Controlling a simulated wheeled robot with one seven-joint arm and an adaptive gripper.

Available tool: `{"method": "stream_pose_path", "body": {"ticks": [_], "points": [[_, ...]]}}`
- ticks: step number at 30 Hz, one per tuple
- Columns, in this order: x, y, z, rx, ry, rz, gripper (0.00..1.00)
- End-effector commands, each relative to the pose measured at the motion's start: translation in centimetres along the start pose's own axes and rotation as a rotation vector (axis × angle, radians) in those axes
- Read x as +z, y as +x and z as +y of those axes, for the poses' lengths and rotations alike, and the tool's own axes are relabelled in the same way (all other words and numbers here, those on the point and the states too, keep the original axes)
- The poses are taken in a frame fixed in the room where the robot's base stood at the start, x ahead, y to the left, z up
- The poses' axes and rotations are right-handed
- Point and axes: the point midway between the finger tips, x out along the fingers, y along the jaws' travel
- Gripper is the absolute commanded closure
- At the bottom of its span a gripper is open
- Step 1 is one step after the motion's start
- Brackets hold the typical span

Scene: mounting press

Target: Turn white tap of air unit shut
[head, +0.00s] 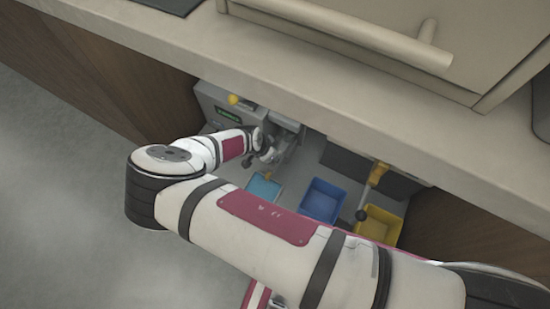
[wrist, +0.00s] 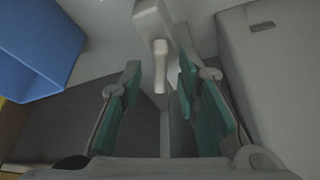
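The white tap (wrist: 148,22) shows at the top middle of the wrist view, with its narrow handle (wrist: 160,70) pointing down the picture. My gripper (wrist: 160,84) is open, with teal pads on both fingers. The handle's end appears between the two fingertips, with a gap on each side; I cannot tell how deep it sits between them. In the head view my gripper (head: 268,148) is inside the recess under the counter, partly hidden by my own arm. I cannot make out the tap there.
A grey box (head: 212,101) with a green label and yellow knob stands beside my gripper. The counter edge (head: 330,120) overhangs my arm. A grey housing (wrist: 270,70) rises right in the wrist view.

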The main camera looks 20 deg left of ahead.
Motion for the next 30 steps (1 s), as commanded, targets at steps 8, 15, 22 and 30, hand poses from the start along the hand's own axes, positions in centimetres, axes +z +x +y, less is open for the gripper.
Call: {"method": "stream_pose_path", "body": {"ticks": [8,15,22,30], "points": [[0.00,1.54,-0.02,0.000,0.002,0.000,0.70],[-0.04,1.57,-0.03,-0.001,0.001,0.000,0.70],[-0.02,1.56,-0.03,-0.001,0.001,0.000,1.00],[-0.01,1.56,-0.04,0.001,0.006,0.000,1.00]]}}
